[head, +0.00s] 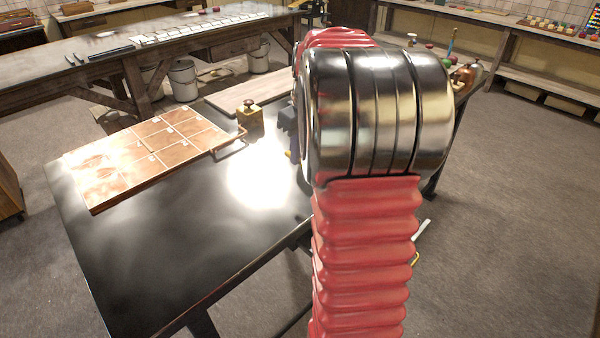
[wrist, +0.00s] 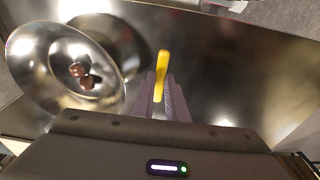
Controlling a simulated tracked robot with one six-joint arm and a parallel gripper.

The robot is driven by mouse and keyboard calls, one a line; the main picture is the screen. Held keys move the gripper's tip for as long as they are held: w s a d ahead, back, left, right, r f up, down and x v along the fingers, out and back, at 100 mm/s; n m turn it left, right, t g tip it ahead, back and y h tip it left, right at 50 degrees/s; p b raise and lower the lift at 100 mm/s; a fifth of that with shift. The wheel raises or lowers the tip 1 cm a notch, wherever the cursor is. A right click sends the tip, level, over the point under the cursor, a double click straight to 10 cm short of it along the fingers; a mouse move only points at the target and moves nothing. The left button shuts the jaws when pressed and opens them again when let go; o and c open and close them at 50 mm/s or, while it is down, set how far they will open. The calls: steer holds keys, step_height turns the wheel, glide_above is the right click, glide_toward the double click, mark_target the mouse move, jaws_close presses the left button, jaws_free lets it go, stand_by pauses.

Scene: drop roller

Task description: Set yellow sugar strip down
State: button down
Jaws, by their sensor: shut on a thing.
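The yellow sugar strip (wrist: 162,61) is held upright in the picture between the fingertips of my gripper (wrist: 161,84) in the wrist view. The gripper is shut on its near end, and its far end sticks out past the tips. Dark, shiny tabletop (wrist: 225,75) lies beneath it. I cannot tell whether the strip touches the table. In the head view my arm hides the gripper, and the strip cannot be made out with certainty.
A round metal pan (wrist: 40,80) with a few brown-red pieces (wrist: 82,75) lies left of the gripper. In the head view, a copper-coloured tiled slab (head: 150,150) and a brass box with a knob (head: 249,116) sit on the dark table (head: 190,240). Its near part is clear.

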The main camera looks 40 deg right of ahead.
glide_above(298, 189)
steer(key=shift+s+f, duration=0.2)
steer(key=shift+f, duration=2.85)
steer(key=shift+f, duration=1.85)
steer(key=shift+f, duration=0.1)
steer(key=c, duration=1.8)
jaws_free()
steer(key=shift+o, duration=0.2)
steer(key=r, duration=0.4)
steer(key=s+r, duration=0.1)
steer(key=r, duration=0.7)
steer(key=shift+s, duration=0.4)
